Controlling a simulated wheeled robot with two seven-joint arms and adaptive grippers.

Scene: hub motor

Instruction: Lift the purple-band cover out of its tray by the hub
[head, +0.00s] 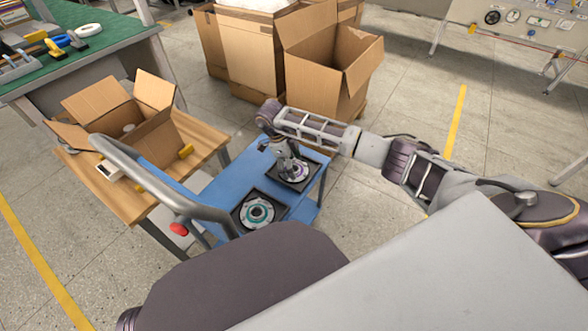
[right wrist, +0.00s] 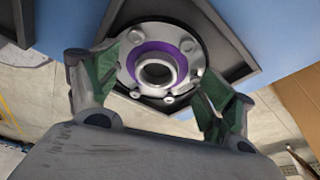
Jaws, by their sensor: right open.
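The purple-band cover (right wrist: 150,46) sits in its black tray (right wrist: 240,62) on the blue cart, with its raised metal hub (right wrist: 157,70) facing up. My right gripper (right wrist: 157,98) is open, with one green-padded finger on either side of the hub in the right wrist view. I cannot tell whether the fingers touch the cover. In the head view my right gripper (head: 291,172) is over the cover (head: 300,170) and hides part of it. My left gripper is not in view.
A teal-ringed cover (head: 257,212) lies in another black tray (head: 238,222) on the blue cart (head: 215,191). The cart's grey handle (head: 150,180) rises at left. A wooden table (head: 120,197) with an open cardboard box (head: 128,122) stands left. Large cartons (head: 325,75) stand behind.

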